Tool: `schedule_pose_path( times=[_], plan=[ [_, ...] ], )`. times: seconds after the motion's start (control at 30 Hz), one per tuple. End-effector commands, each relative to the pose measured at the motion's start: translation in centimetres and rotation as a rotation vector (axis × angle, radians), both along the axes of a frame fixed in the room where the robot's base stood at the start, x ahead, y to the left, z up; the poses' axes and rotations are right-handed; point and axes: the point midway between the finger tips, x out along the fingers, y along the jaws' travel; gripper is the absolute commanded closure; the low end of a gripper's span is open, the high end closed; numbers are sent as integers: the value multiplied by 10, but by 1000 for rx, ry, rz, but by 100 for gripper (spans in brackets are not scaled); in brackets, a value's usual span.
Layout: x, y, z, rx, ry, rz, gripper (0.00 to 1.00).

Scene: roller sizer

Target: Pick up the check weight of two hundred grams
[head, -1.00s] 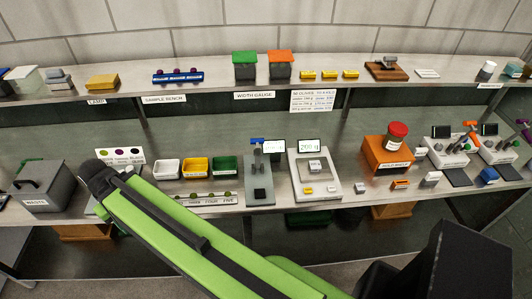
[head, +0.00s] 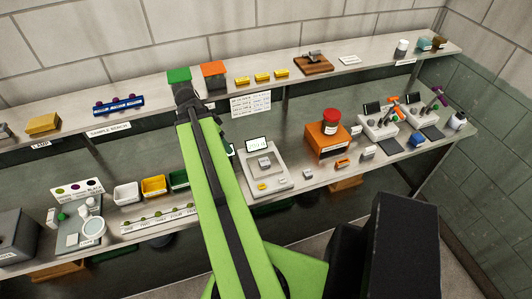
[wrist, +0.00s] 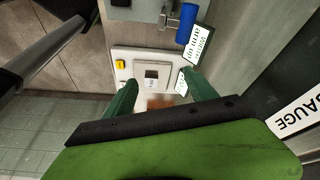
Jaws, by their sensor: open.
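A grey block-shaped weight (head: 265,161) sits on the pan of the white balance (head: 250,168) in the head view; the balance display is lit, its digits hard to read. In the wrist view a dark-topped block with a small label (wrist: 151,75) lies on the pale balance (wrist: 126,54), probably the same weight. My gripper (wrist: 161,82) is open, its two green fingers apart. The block shows beyond and between the fingertips, with no contact visible. In the head view my arm crosses the middle of the bench and my gripper is not visible.
A blue-handled gauge (wrist: 187,22) stands close by in the wrist view. Trays (head: 153,185) stand left.

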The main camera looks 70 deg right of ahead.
Motion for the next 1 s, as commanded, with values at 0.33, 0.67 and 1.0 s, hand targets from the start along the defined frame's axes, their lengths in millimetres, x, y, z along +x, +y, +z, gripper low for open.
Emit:
schedule_pose_path(
  times=[0.33, 0.67, 1.0],
  plan=[
    [-78, -47, 8, -85, -9, -333, 35],
    [-89, -57, -42, -84, -8, -330, 35],
    [-110, -75, -106, -84, -9, -328, 35]
  ],
)
